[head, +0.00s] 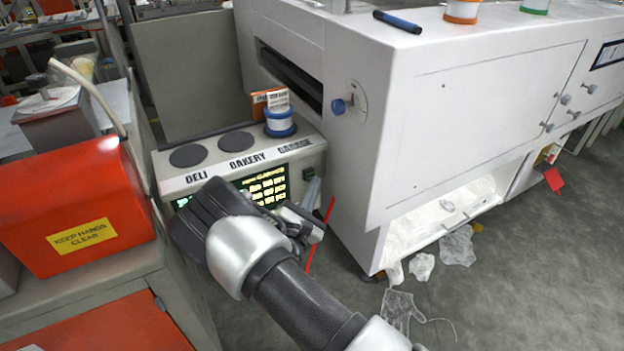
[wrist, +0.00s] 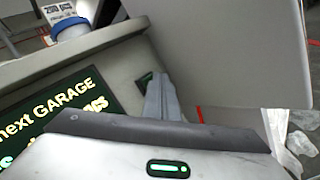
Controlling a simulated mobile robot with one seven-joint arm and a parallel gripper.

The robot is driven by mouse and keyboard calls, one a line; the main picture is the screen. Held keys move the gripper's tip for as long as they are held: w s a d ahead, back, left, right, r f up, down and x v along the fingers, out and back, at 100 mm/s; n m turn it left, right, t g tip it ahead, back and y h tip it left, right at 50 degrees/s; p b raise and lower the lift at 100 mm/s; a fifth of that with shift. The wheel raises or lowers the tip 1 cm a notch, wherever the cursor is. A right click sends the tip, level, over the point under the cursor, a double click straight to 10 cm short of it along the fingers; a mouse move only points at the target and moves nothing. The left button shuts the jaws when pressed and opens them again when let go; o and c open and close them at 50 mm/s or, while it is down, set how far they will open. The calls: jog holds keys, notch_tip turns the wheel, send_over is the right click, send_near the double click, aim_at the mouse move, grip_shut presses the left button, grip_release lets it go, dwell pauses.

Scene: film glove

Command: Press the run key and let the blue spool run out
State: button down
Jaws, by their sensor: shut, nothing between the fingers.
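The blue spool (head: 280,122), white-wound with blue rims, stands upright on the console (head: 205,172) above the word GARAGE; it also shows at the top of the wrist view (wrist: 70,27). Two dark round pads marked DELI and BAKERY are empty. The console's lit screen (wrist: 65,112) reads "next GARAGE" in the wrist view. A small green key (wrist: 147,78) sits on the console front, right of the screen. My gripper (wrist: 160,88) is shut and empty, its fingertips at the key and partly covering it. I cannot tell whether they touch.
A large white machine (head: 440,110) stands close on the right, with a blue knob on its side. Orange-rimmed (head: 462,10) and green-rimmed (head: 535,5) spools and a marker rest on top. A red box (head: 80,205) reading KEEP HANDS CLEAR stands left. Film scraps lie on the floor.

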jog(key=shift+s+d, duration=0.1)
jog(key=shift+s, duration=0.05)
jog(key=shift+s+d+p, duration=0.35)
jog(key=shift+s+p, duration=0.1)
jog(key=shift+s, duration=0.15)
jog(key=s+d+p, duration=0.1)
jog(key=s, duration=0.1)
jog(key=s+d+p, duration=0.1)
jog(key=s+d, duration=0.1)
jog(key=shift+s, duration=0.1)
dwell(0.4)
